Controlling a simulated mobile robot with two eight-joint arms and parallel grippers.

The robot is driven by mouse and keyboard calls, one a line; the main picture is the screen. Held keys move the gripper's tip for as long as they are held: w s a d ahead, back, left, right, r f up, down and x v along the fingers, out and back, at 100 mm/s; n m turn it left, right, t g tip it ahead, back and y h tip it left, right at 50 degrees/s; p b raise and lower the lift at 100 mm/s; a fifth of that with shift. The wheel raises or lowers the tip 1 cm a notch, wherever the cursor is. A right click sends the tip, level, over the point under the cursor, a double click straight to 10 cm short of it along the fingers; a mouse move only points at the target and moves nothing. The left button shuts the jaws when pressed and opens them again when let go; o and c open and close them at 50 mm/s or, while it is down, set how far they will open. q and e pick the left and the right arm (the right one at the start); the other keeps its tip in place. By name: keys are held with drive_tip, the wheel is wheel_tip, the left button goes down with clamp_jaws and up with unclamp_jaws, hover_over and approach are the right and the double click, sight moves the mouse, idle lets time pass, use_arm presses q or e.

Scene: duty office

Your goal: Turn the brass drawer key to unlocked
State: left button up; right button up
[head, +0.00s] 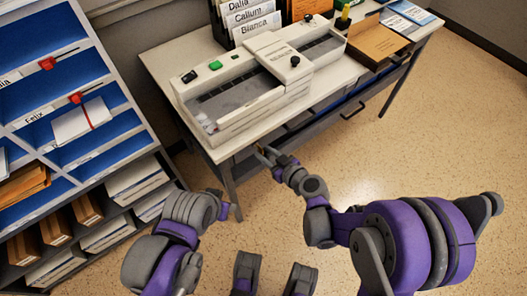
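The grey desk (222,154) has drawers under its top, with dark handles on the front. My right gripper (264,153) reaches the desk's front, just below the top's edge and left of the nearer drawer handle. A small brass-yellow spot, which may be the brass drawer key (260,148), shows right at its fingertips. The key's shape and angle are too small and covered to read. I cannot tell whether the fingers are closed on it. My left gripper (231,211) is low, left of the right one and clear of the desk; its fingers are too hidden to judge.
A long white machine (235,117) with a green button stands on the desk. Name-labelled folders (250,22) and a brown box (378,42) are behind and right of it. A blue-shelved sorting rack (75,115) stands close on the left. The floor (400,150) at right is clear.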

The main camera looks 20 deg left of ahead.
drive_tip(key=shift+x, duration=0.85)
clamp_jaws()
